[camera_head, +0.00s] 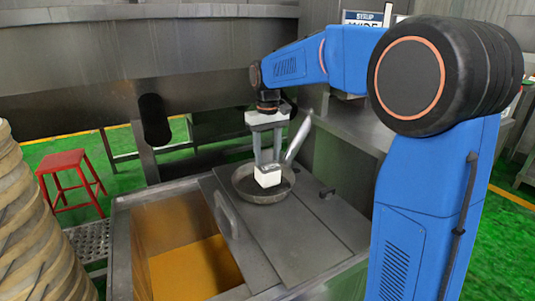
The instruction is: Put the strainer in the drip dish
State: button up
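A round, shallow grey metal dish (262,198) sits on the flat metal lid in the middle of the picture. A long, pale grey handle (299,138) slants up to the right from the dish's right side. I take it for part of the strainer, but cannot tell where it joins; the strainer's bowl is not clearly distinguishable from the dish. My gripper (267,164) points straight down over the dish, its two grey fingers apart. A small white block (268,179) shows at the fingertips, inside the dish's outline. I cannot tell whether the fingers press on anything.
A red stool (70,172) stands far left. Large metal drums fill the back.

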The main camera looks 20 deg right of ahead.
jog(key=shift+o, duration=0.8)
notch_tip(320, 180, up, 12)
jog(key=s+d+f+m+t, duration=0.1)
jog(key=s+d+f, duration=0.15)
jog(key=s, duration=0.75)
jog(key=s+d+f+t, duration=0.2)
jog(key=s+f, duration=0.1)
jog(key=s, duration=0.7)
jog(key=s+d+f+m+t, duration=0.1)
jog(key=s+d+f, duration=0.1)
jog(key=s+f, duration=1.1)
jog(key=shift+s+f+t, duration=0.4)
jog(key=shift+s, duration=0.85)
jog(key=shift+d, duration=0.1)
jog(key=shift+c, duration=0.5)
